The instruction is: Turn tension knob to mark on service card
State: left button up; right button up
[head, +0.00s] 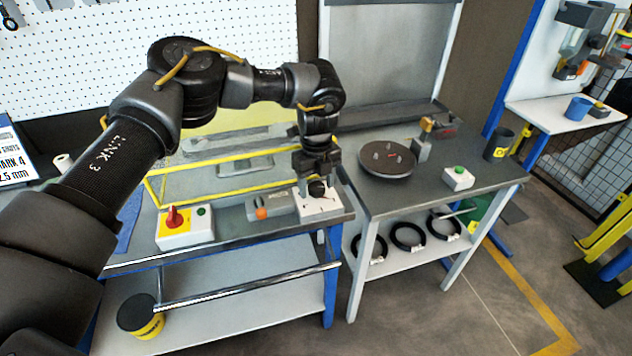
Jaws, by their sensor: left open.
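The tension knob (316,189) is a dark round knob on top of a white box (322,207) at the front right corner of the left bench. My left gripper (317,186) points down at it from above. The jaws are open with the knob between or just below the fingertips; I cannot tell whether they touch it. The knob's pointer and the box's scale are too small and covered to read. My right gripper is out of view.
A box with a red switch (174,217) and a grey unit with an orange knob (262,213) stand left of the white box. Yellow guard rails (225,165) run behind. On the right table are a dark turntable (388,160) and a green-button box (458,177).

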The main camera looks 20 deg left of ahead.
pick_arm(q)
jog(key=c, duration=1)
jog(key=shift+o, duration=0.2)
